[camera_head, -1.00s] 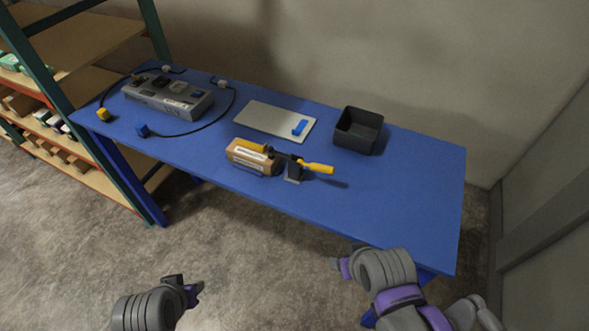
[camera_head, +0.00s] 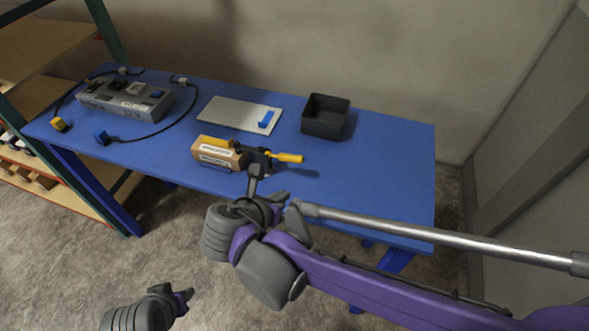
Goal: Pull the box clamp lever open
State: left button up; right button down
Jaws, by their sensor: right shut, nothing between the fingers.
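The tan box with white labels (camera_head: 216,154) lies near the front edge of the blue table. The clamp's yellow lever handle (camera_head: 288,157) points right, nearly level.
A grey console (camera_head: 125,101) with cables and plugs sits at the table's left. A pale plate with a blue piece (camera_head: 232,114) and an open dark bin (camera_head: 326,118) stand behind the clamp. The blue table (camera_head: 390,180) is clear at right.

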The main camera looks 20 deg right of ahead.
aim_at(286, 158)
jog(key=shift+n, duration=0.8)
jog(key=x, duration=0.3)
jog(key=w+x, duration=0.1)
jog(key=x, duration=0.4)
jog(key=shift+w+a+r, duration=0.1)
jog(key=shift+w+r, duration=0.1)
jog(key=shift+w, duration=0.15)
jog(key=shift+w+d+r+p, duration=0.2)
jog(key=shift+w+r, duration=0.15)
jog(key=shift+r, duration=0.25)
jog(key=shift+w+d+r+p, duration=0.15)
jog(key=shift+w+r, duration=0.25)
jog(key=shift+r, duration=0.25)
jog(key=shift+w+a+r, duration=0.1)
jog(key=shift+w+r, duration=0.1)
jog(key=shift+r, duration=0.2)
